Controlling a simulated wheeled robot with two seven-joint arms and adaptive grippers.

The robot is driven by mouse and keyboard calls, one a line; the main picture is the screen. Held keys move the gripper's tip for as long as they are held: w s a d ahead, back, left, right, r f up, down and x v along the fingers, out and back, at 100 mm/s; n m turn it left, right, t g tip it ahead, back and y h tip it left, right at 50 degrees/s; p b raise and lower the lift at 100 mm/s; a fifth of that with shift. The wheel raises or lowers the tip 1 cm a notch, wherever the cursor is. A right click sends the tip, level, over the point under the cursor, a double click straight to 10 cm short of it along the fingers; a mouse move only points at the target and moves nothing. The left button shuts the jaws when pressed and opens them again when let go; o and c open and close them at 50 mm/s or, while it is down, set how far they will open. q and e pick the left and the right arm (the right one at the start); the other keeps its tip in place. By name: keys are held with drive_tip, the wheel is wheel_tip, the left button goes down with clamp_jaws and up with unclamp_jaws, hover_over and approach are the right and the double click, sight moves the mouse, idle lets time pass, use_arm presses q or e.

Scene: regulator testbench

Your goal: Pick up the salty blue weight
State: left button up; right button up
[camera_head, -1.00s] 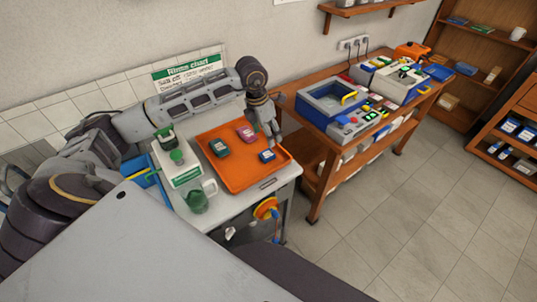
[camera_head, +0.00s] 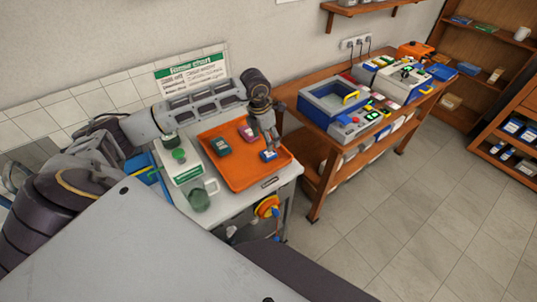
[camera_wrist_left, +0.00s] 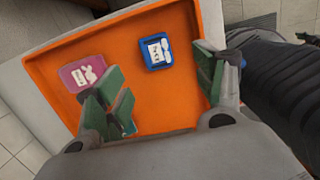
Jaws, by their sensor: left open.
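The blue weight (camera_head: 269,155) lies on the orange tray near its right side. In the left wrist view the blue weight (camera_wrist_left: 157,53) shows a white label with small dark marks and white shapes; the wording is too small to read. My left gripper (camera_head: 268,141) is above it, pointing down. In the wrist view my left gripper (camera_wrist_left: 158,88) is open, with its green-padded fingers spread wide and nothing between them but tray; the blue weight lies ahead of the gap between them. My right gripper is not in view.
The orange tray (camera_wrist_left: 165,108) has a raised rim. A pink weight (camera_wrist_left: 83,73) and a dark green weight (camera_head: 221,146) lie left of the blue one. A wooden bench (camera_head: 318,170) stands to the right.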

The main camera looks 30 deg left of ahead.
sight(267, 154)
use_arm(q)
drive_tip(key=shift+w+d+f, duration=0.1)
drive_tip(key=shift+w+f, duration=0.05)
drive_tip(key=shift+f, duration=0.85)
drive_tip(key=shift+w+f, duration=0.15)
drive_tip(key=shift+f, duration=0.85)
drive_tip(key=shift+f, duration=0.1)
drive_tip(key=shift+w+f+p, duration=0.1)
drive_tip(key=shift+f+p, duration=0.45)
drive_tip(key=shift+f, duration=0.05)
drive_tip(key=shift+w+f+p, duration=0.2)
drive_tip(key=shift+f, duration=0.75)
drive_tip(key=shift+w+f+p, duration=0.2)
drive_tip(key=shift+f, duration=0.7)
drive_tip(key=shift+c, duration=0.4)
drive_tip(key=c, duration=1.4)
drive_tip(key=shift+r, duration=0.2)
